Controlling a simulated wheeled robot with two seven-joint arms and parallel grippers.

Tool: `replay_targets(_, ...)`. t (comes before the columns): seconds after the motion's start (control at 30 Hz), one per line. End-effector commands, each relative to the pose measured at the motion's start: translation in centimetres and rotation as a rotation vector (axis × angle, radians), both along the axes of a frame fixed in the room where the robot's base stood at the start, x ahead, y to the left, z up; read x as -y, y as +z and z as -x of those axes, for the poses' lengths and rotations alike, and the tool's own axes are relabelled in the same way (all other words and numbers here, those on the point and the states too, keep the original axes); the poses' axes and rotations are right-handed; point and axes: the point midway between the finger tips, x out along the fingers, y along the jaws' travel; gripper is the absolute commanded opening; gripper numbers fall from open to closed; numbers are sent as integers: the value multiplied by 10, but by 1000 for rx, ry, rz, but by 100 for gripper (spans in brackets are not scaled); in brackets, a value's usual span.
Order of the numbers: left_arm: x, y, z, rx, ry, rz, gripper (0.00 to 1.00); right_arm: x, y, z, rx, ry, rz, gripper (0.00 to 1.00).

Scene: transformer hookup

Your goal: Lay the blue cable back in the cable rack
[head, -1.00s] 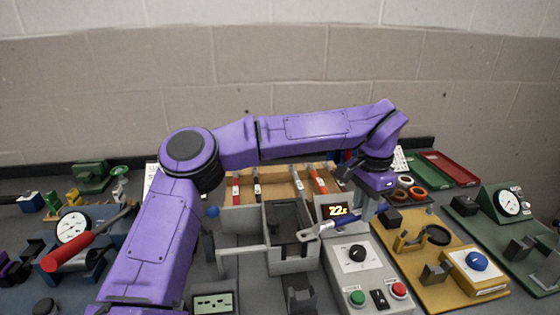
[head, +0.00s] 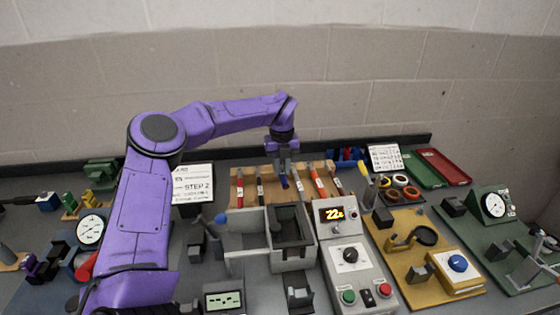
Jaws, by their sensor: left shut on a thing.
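My left gripper (head: 284,168) is above the middle of the wooden cable rack (head: 240,199). It is shut on the blue cable (head: 285,182), of which only a short dark blue piece shows below the fingers. The rack stands at the back of the bench. Red and black cables lie in it on both sides of the gripper, such as a red one (head: 238,187) at the left and another red one (head: 318,183) at the right. Whether the blue cable touches the rack is unclear. My right gripper is not in view.
A grey open box (head: 292,258) and a control unit with a lit display (head: 333,214) stand in front of the rack. A sign (head: 193,184) stands to its left. Blue bins (head: 347,155) and coloured rings (head: 400,181) are to its right.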

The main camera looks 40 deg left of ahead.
Motion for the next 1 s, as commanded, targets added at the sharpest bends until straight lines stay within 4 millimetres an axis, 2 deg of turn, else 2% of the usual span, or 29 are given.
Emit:
replay_targets(0.1, -5, 0, 1, 1, -40, 1, 0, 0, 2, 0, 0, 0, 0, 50)
replay_targets(0.5, -3, -4, 2, 1, -43, -2, 0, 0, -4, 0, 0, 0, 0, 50)
replay_targets(1.0, -3, -57, 2, 1, -43, -1, 0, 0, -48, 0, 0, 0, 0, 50)
